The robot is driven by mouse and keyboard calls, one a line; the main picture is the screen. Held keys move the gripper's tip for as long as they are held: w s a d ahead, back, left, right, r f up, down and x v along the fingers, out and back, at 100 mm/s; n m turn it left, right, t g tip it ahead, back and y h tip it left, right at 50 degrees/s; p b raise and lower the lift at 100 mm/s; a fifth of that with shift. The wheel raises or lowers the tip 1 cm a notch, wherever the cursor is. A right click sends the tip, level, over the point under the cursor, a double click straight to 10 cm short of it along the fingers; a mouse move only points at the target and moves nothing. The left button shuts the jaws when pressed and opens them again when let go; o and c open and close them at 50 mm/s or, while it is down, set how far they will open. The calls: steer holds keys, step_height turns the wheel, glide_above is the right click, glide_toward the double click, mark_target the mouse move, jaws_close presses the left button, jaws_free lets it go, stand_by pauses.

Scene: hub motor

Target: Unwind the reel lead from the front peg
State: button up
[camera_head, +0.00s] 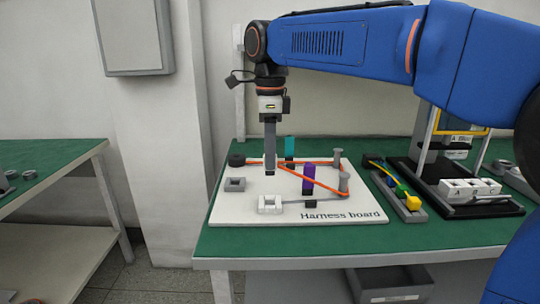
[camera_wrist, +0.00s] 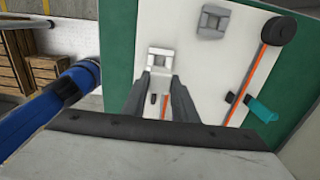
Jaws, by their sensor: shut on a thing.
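The white harness board (camera_head: 235,211) lies on the green table. The black reel (camera_head: 237,160) sits at its back left and also shows in the wrist view (camera_wrist: 284,31). The orange lead (camera_head: 318,180) runs from the reel to the grey back peg (camera_head: 338,156), and another stretch slants from the front peg (camera_head: 344,181) back to my gripper (camera_head: 270,172). The lead appears to pass around the front peg's right side. My gripper points down above the board, shut on the lead's end; the fingers (camera_wrist: 163,100) hide the exact grip.
A purple clip (camera_head: 308,175) and a teal clip (camera_head: 290,147) stand on the board. A white block (camera_head: 270,204) and a grey block (camera_head: 235,184) are near its left side. Right of the board are a tray with coloured leads (camera_head: 396,194) and a black fixture (camera_head: 470,208).

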steer(key=shift+r, duration=0.9)
steer(key=shift+d, duration=0.1)
steer(key=s+d, duration=0.2)
steer(key=d, duration=0.6)
steer(key=s+d, duration=0.2)
steer(key=d, duration=0.5)
steer(key=shift+s+d, duration=0.25)
steer(key=shift+d, duration=0.15)
steer(key=d, duration=0.8)
steer(key=shift+w, duration=0.25)
